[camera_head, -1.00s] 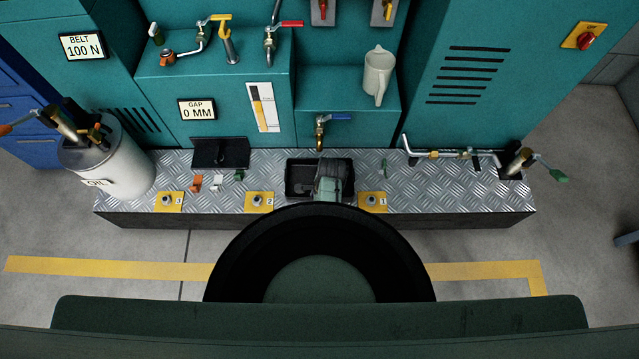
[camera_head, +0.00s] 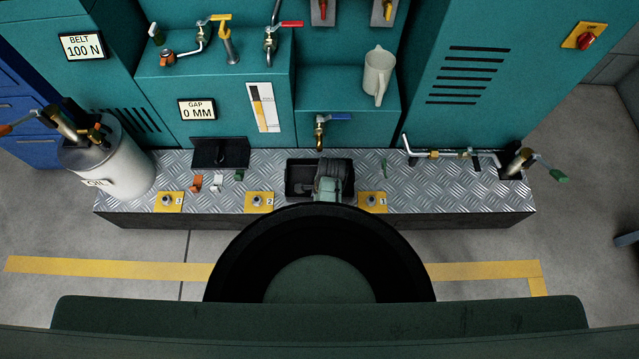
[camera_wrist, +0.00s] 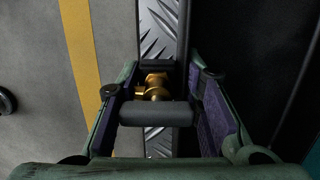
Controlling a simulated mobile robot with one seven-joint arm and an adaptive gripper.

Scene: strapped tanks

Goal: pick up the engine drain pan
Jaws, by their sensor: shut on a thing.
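The engine drain pan (camera_head: 293,181) is a black, shallow rectangular tray on the diamond-plate shelf, below a brass tap with a blue lever. My gripper (camera_head: 328,190) is over its right half in the head view and hides that part. A brass fitting (camera_wrist: 155,86) shows between the pads. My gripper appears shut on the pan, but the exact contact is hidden. I cannot tell whether the pan is lifted.
Numbered yellow plates with knobs line the shelf (camera_head: 440,190) front. The brass tap (camera_head: 320,132) hangs just behind the pan. A white oil drum (camera_head: 115,165) stands left, a pipe with valves (camera_head: 450,156) right. A beige jug (camera_head: 378,76) sits above.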

